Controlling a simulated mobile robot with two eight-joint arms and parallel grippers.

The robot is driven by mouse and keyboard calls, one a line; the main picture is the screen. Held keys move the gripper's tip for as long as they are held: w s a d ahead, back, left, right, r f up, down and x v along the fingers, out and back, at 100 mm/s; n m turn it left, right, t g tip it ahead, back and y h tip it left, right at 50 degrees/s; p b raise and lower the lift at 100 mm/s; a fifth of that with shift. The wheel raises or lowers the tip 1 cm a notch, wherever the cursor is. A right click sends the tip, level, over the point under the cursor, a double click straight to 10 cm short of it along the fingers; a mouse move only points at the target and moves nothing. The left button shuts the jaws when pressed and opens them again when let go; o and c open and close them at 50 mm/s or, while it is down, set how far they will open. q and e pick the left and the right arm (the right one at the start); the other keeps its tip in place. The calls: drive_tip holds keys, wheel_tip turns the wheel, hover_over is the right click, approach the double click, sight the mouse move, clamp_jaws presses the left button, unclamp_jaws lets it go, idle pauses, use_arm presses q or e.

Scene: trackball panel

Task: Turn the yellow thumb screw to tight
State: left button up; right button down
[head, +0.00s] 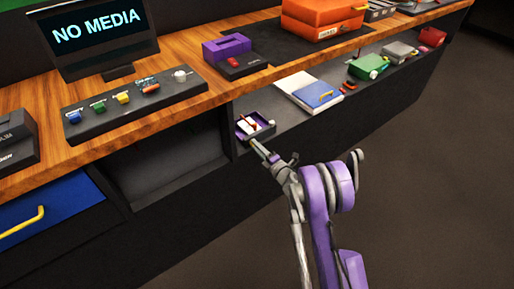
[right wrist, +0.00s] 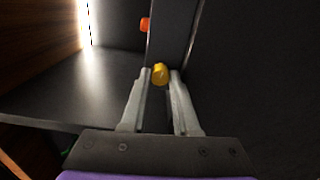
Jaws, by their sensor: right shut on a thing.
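The yellow thumb screw (right wrist: 159,74) shows in the right wrist view as a small round knob between my right fingertips. My right gripper (right wrist: 161,72) is shut on it, with one grey finger on each side. In the head view my right gripper (head: 258,146) reaches to the front edge of the shelf under the counter, and I cannot make out the yellow screw there. How tight the screw sits cannot be told. My left gripper is not in view.
An orange-red knob (right wrist: 145,24) shows beyond the screw. An open tray (head: 243,132) with small items is by my right gripper. A blue-and-white book (head: 309,91) and a green box (head: 368,66) lie farther along the shelf. The counter holds a button panel (head: 138,103).

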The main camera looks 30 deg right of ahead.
drive_tip(key=m, duration=2.5)
drive_tip(key=shift+m, duration=0.3)
idle(0.4)
drive_tip(key=c, duration=0.7)
unclamp_jaws()
drive_tip(key=shift+o, duration=0.2)
drive_tip(key=shift+s, duration=0.15)
